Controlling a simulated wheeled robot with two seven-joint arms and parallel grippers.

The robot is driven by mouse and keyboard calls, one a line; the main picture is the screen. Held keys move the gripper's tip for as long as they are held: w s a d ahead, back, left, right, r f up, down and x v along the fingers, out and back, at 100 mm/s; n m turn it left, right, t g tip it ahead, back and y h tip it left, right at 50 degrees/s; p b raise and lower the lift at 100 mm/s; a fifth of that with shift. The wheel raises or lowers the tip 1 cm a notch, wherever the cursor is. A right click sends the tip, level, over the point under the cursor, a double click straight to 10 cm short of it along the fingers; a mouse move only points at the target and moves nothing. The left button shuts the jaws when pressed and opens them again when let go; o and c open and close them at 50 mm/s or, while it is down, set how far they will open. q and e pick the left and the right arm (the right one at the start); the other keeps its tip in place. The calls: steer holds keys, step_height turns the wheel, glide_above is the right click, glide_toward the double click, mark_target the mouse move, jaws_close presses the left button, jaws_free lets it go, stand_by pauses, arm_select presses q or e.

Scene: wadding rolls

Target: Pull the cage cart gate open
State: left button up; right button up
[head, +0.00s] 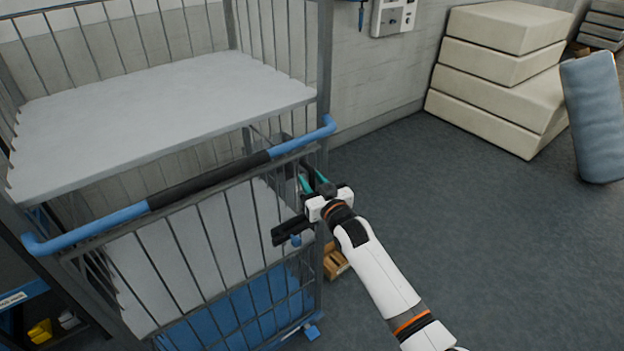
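The cage cart (326,60) fills the left half of the head view, with grey wire sides and a pale upper shelf (150,105). Its front gate (205,245) stands below a blue handle bar (95,222) with a black grip in the middle. The gate looks in line with the cart's front, but I cannot tell if it is latched. My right gripper (306,181) is at the right end of the gate, just under the handle's right end. Its teal-tipped fingers reach toward the cart's right post. Whether they touch or grip anything is unclear. My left gripper is not in view.
A stack of cream foam blocks (505,60) stands against the wall at upper right. A blue-grey roll (595,115) stands beside it. A small brown item (334,262) lies by the cart's right corner. Yellow items (40,331) show at lower left. The floor at right is clear.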

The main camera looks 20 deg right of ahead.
steer(key=shift+w, duration=0.35)
steer(key=shift+c, duration=0.5)
jaws_close()
steer(key=shift+s, duration=0.1)
